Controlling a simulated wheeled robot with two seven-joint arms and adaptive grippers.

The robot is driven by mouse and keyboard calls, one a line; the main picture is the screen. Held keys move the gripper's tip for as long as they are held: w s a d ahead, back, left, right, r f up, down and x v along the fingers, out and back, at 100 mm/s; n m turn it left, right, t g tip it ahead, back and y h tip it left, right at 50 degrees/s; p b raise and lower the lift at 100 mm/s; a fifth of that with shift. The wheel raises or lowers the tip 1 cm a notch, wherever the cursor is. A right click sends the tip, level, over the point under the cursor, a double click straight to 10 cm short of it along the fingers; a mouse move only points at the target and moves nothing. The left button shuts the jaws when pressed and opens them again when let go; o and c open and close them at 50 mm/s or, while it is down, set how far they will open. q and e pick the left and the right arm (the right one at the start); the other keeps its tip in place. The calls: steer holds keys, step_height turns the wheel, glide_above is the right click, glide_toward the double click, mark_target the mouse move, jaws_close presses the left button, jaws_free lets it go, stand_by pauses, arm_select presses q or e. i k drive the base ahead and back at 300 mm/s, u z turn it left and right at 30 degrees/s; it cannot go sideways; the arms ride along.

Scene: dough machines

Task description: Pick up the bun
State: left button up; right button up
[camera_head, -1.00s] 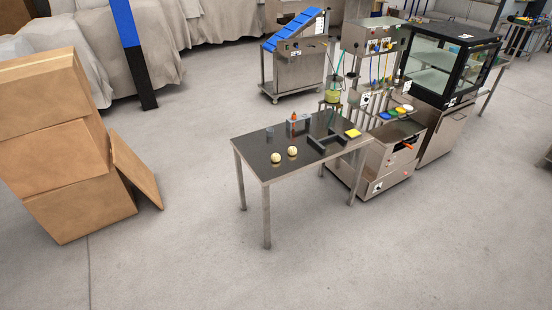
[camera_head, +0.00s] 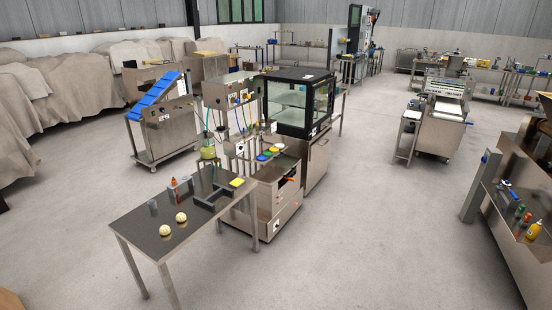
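Two round, pale buns lie close together on the dark top of a steel table (camera_head: 143,231), toward its near left part. One bun (camera_head: 165,230) is at the left and the other bun (camera_head: 181,217) is a little to its right and farther back. They are apart from each other. Neither of my grippers shows in the head view, so nothing is seen touching the buns.
On the table, a dark frame-like fixture (camera_head: 213,203), an orange-topped item (camera_head: 173,182) and a yellow block (camera_head: 237,182) sit beyond the buns. A steel machine (camera_head: 282,196) adjoins the table's right end. Open floor (camera_head: 370,230) lies to the right.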

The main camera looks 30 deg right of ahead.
mark_target(164, 230)
steer(key=u, duration=0.65)
steer(key=i, duration=2.6)
steer(key=z, duration=0.4)
